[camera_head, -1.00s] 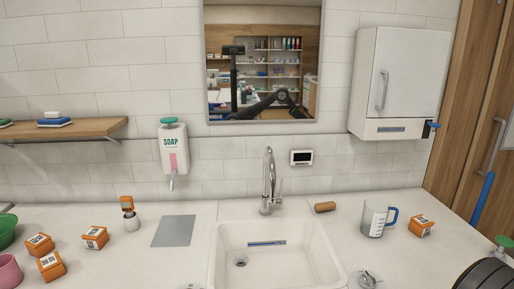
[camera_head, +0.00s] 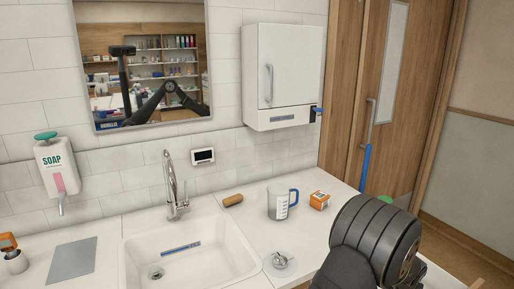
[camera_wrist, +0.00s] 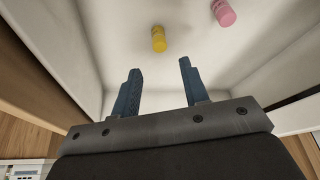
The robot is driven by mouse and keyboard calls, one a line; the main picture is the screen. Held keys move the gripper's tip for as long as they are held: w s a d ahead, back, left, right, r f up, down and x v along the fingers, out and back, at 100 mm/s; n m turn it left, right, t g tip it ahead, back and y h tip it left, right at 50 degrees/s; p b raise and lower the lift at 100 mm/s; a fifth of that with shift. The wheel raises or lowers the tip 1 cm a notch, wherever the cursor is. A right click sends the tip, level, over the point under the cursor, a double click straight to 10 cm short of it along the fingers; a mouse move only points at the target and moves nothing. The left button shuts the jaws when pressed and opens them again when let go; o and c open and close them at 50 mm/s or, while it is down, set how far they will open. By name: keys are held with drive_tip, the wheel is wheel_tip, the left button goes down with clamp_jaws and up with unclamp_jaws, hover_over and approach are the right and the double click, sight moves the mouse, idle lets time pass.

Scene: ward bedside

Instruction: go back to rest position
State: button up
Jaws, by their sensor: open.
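My gripper (camera_wrist: 158,85) is open in the wrist view, its two blue fingers apart with nothing between them. Beyond the fingertips, a yellow bottle or jar (camera_wrist: 159,40) and a pink one (camera_wrist: 224,12) lie or stand on a pale surface. They are apart from the fingers. In the head view a dark part of my arm fills the lower right, and my fingers do not show there.
A white sink (camera_head: 190,262) with a tap (camera_head: 174,185) is set in the counter. A measuring jug (camera_head: 279,205), orange box (camera_head: 319,200) and brown cylinder (camera_head: 233,200) stand right of it. A white wall cabinet (camera_head: 285,70) hangs above; a wooden door (camera_head: 410,110) is at right.

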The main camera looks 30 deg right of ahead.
drive_tip(key=x, duration=0.9)
drive_tip(key=shift+f, duration=0.15)
wheel_tip(320, 180, up, 11)
drive_tip(key=w+a+r+m, duration=0.1)
drive_tip(key=w+a+r, duration=0.4)
drive_tip(key=a+r, duration=0.4)
drive_tip(key=w+a+r+m, duration=0.1)
drive_tip(key=w+a+r, duration=0.5)
drive_tip(key=a+r, duration=0.3)
drive_tip(key=shift+g, duration=0.4)
drive_tip(key=w+f, duration=0.2)
drive_tip(key=w, duration=0.1)
drive_tip(key=w+a+f, duration=0.1)
drive_tip(key=w+f, duration=0.1)
drive_tip(key=w, duration=0.2)
drive_tip(key=w+f, duration=0.2)
drive_tip(key=w, duration=0.1)
drive_tip(key=shift+w+a, duration=0.2)
drive_tip(key=shift+w, duration=0.15)
drive_tip(key=shift+w+f, duration=0.35)
drive_tip(key=shift+f, duration=0.05)
drive_tip(key=shift+c, duration=0.2)
